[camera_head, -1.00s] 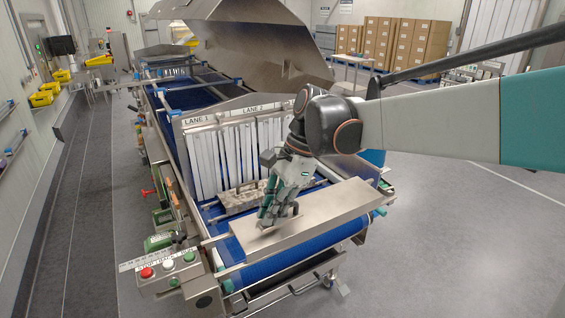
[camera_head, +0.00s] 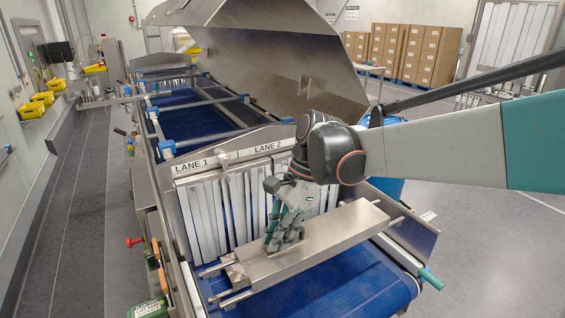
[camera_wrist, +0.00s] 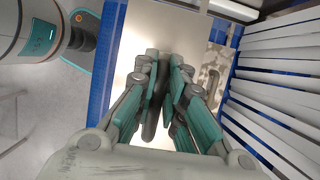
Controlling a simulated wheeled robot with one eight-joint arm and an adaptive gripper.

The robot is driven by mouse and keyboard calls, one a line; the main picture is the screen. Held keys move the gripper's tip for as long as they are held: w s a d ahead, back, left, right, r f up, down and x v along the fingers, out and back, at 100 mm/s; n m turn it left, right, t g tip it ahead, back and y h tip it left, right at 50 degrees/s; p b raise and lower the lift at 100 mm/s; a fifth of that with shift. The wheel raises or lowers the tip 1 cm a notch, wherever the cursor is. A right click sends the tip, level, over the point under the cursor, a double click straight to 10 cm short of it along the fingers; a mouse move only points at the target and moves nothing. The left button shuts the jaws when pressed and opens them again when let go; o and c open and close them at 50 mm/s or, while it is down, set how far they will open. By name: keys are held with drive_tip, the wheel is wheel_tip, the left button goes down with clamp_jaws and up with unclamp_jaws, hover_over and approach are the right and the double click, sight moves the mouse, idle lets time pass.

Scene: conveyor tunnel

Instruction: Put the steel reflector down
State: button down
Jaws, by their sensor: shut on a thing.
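The steel reflector (camera_head: 335,235) is a long, smooth metal piece lying crosswise over the blue belt, in front of the white strip curtain. My gripper (camera_head: 284,243) is shut on a grip part on its upper face, left of its middle. In the wrist view, the reflector (camera_wrist: 135,40) extends beyond my fingers (camera_wrist: 164,85), and a dark bar shows between them. Steel rods (camera_head: 238,298) show beside its left end. I cannot tell whether the reflector touches them or hovers just above. Its underside is hidden.
Blue conveyor belt (camera_head: 350,285) lies bare in front of the reflector. The strip curtain (camera_head: 205,215) stands close behind, under lane signs. A raised steel hood (camera_head: 260,65) is above the tunnel. A worn metal piece (camera_wrist: 212,75) lies beside the reflector in the wrist view.

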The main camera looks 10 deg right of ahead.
drive_tip(key=f, duration=0.5)
drive_tip(key=f+b, duration=0.1)
drive_tip(key=f, duration=0.4)
drive_tip(key=s+f+b, duration=0.1)
drive_tip(key=f, duration=0.5)
drive_tip(key=shift+a+f, duration=0.1)
drive_tip(key=shift+s, duration=0.1)
drive_tip(key=c, duration=1.7)
unclamp_jaws()
drive_tip(key=shift+o, duration=0.2)
